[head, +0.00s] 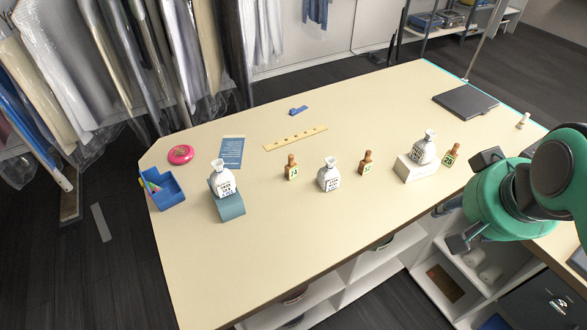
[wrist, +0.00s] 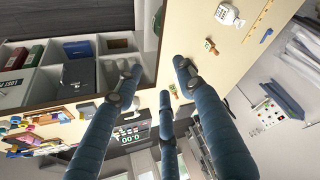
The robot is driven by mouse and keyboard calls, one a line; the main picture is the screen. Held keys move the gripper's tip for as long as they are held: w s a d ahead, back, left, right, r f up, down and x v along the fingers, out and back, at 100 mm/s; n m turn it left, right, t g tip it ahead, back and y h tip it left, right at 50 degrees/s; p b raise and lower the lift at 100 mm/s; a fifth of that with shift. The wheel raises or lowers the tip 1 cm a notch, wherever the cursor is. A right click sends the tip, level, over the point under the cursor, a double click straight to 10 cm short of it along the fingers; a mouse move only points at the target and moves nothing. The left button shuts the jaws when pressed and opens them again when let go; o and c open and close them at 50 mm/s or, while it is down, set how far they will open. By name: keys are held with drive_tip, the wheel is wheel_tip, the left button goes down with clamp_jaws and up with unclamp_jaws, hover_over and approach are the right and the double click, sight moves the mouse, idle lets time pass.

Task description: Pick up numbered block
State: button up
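Several small wooden peg-shaped blocks with numbered labels stand upright on the cream table (head: 270,240). One block (head: 291,170) is left of centre, another block (head: 366,163) is near the middle, and a third block (head: 451,156) is at the right. In the wrist view a labelled block (wrist: 210,46) stands near a white bottle (wrist: 228,15). My gripper (wrist: 155,85) has three blue fingers spread apart, with nothing held between them. The head view shows my arm at the right, apart from the blocks. The exact label numbers are hard to read.
A blue pen holder (head: 167,194), pink disc (head: 181,154), ruler (head: 296,138) and dark laptop-like slab (head: 466,101) lie around. The front left is clear.

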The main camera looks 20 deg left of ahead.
drive_tip(key=w+a+f, duration=0.2)
drive_tip(key=w+a, duration=1.3)
drive_tip(key=w, duration=0.4)
drive_tip(key=w+a+f, duration=0.3)
drive_tip(key=a+f, duration=0.1)
drive_tip(key=a, duration=0.4)
drive_tip(key=w+a+f+n+p, duration=0.1)
drive_tip(key=w+a+f, duration=0.3)
drive_tip(key=a, duration=0.5)
drive_tip(key=w+a+f+g, duration=0.1)
drive_tip(key=w+a+f, duration=0.3)
drive_tip(key=a+f, duration=0.2)
drive_tip(key=a, duration=0.2)
drive_tip(key=shift+a+n+y+p, duration=0.3)
drive_tip(key=shift+a, duration=0.1)
drive_tip(key=shift+f, duration=0.2)
hover_over(291, 156)
drive_tip(key=s, duration=0.2)
wheel_tip(291, 156, down, 8)
drive_tip(key=shift+d+r+b, duration=0.1)
drive_tip(key=shift+b, duration=0.3)
